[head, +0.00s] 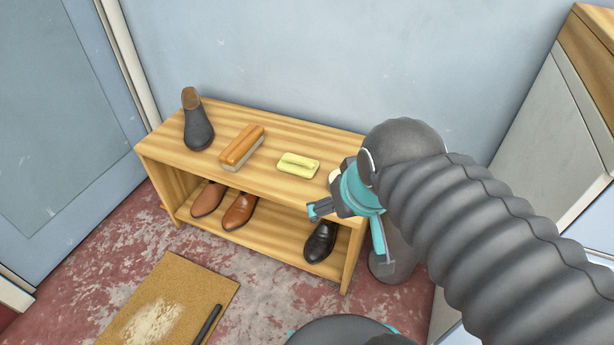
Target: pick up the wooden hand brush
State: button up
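The wooden hand brush (243,146) lies on the top board of a small wooden shoe bench (180,165). It has an orange-brown wooden back facing up and pale bristles below. My gripper (348,234) is at the right end of the bench, to the right of the brush and well apart from it. Its teal-tipped fingers are spread wide and nothing shows between them. The gripper and arm hide the bench's right end.
A dark shoe-shaped object (197,125) stands left of the brush, and a yellow block (298,165) lies to its right. A pale thing behind my gripper is mostly hidden. Brown shoes (240,211) and a black shoe (321,241) sit on the lower shelf. A wall is behind.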

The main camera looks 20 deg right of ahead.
aim_at(235, 155)
jog(key=u, duration=1.7)
jog(key=k, duration=0.9)
jog(key=z, duration=0.5)
